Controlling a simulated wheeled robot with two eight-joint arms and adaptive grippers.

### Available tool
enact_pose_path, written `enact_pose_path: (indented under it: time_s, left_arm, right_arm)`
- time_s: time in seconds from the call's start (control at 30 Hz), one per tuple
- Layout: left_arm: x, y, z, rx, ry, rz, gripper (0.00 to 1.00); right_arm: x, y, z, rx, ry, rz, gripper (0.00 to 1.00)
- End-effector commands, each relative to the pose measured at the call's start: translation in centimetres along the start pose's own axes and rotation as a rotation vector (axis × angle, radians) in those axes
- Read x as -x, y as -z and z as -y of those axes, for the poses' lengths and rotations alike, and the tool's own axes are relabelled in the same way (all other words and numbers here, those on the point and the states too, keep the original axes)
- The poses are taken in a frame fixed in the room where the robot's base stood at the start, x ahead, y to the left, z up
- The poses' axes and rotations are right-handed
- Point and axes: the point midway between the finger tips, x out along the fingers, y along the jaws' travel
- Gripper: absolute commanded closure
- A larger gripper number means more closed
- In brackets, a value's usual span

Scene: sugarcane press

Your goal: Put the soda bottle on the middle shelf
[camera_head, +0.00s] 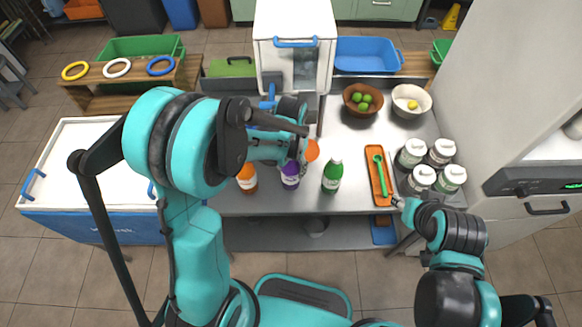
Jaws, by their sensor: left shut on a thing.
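An orange bottle (246,180), a purple bottle (290,178) and a green bottle (332,176) stand in a row near the front of the steel table (350,204). I cannot tell which is the soda bottle. My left gripper (304,134) is above the table, behind the purple bottle, shut on a small orange thing (312,150) that is mostly hidden by the gripper and wrist. My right gripper (399,203) is low at the table's front right, by the orange tray; its fingers are too small to read. I cannot make out a middle shelf.
A white cabinet (294,20) with a blue handle stands behind. A brown bowl (352,109) of green fruit, a white bowl (420,93), several jars (421,178) and an orange tray (371,158) with a green spoon (381,176) crowd the right. A white-lidded chest (80,165) stands left.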

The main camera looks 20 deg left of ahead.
Motion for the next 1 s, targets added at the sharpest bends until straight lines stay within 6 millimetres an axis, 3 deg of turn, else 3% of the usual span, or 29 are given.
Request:
enact_pose_path:
  time_s: [0.2, 0.23, 0.3, 0.7, 0.87, 1.0]
  left_arm:
    - [-0.3, 0.0, 0.0, 0.000, 0.000, 0.000, 0.94]
    - [-0.3, 0.0, 0.0, 0.000, 0.000, 0.000, 0.45]
    - [-0.2, 0.0, 0.0, 0.000, 0.000, 0.000, 0.27]
    - [0.3, 0.0, 0.0, 0.000, 0.000, 0.000, 0.27]
    - [3.0, 0.0, 0.0, 0.000, 0.000, 0.000, 0.27]
    - [6.3, -0.1, 0.0, 0.000, 0.000, 0.000, 0.27]
  right_arm:
    - [-0.3, -0.2, 0.0, 0.000, 0.000, 0.000, 0.60]
    - [-0.3, -0.2, 0.0, 0.000, 0.000, 0.000, 0.60]
    - [-0.2, -0.1, 0.0, 0.000, 0.000, 0.000, 0.60]
    - [0.2, 0.2, 0.0, 0.000, 0.000, 0.000, 0.60]
    - [0.9, 0.7, 0.0, 0.000, 0.000, 0.000, 0.60]
    - [1.8, 1.3, 0.0, 0.000, 0.000, 0.000, 0.60]
